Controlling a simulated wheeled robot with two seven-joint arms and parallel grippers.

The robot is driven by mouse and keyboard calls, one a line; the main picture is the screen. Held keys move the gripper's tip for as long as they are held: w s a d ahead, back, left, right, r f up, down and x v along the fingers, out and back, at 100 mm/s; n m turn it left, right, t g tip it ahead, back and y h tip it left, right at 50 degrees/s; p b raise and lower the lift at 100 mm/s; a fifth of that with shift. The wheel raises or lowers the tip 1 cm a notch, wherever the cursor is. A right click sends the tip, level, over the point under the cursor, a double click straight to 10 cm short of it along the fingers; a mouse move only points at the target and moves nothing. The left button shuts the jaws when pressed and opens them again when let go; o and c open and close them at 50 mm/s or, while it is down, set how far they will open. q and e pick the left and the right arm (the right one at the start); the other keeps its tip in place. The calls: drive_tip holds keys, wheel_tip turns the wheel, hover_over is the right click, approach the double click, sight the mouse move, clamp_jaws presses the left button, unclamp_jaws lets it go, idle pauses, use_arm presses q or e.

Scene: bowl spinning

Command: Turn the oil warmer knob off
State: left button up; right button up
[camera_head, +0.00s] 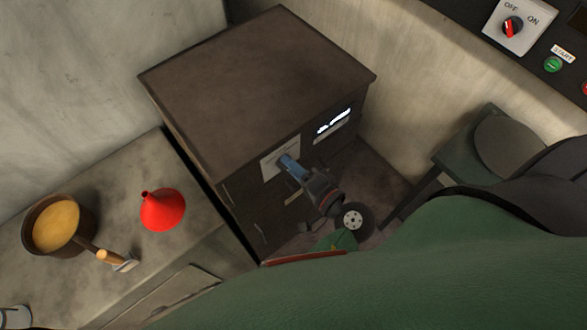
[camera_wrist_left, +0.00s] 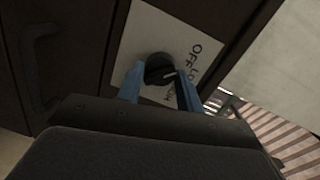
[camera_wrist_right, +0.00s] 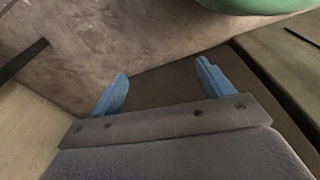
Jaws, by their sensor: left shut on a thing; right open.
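The oil warmer is a dark brown cabinet (camera_head: 255,80) with a white knob plate (camera_head: 270,167) on its front. In the left wrist view the plate (camera_wrist_left: 150,38) carries printed labels including OFF, and a black round knob (camera_wrist_left: 158,68) with a light pointer mark. My left gripper (camera_head: 287,164) is at the plate in the head view. In the left wrist view its blue fingers (camera_wrist_left: 158,80) are on both sides of the knob and shut on it. My right gripper (camera_wrist_right: 165,88) is open and empty, seen only in its own wrist view.
A counter (camera_head: 110,190) at left holds a red funnel (camera_head: 163,210), a pot (camera_head: 55,225) of yellowish contents and a wooden-handled tool (camera_head: 112,258). A control panel with a red OFF/ON switch (camera_head: 512,27) and green start button (camera_head: 553,64) is at upper right.

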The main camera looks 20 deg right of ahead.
use_arm(q)
drive_tip(key=shift+r, duration=0.15)
use_arm(e)
drive_tip(key=shift+w+a+r, duration=0.1)
drive_tip(key=shift+w+r, duration=0.05)
drive_tip(key=shift+r, duration=0.25)
use_arm(q)
drive_tip(key=o, duration=1)
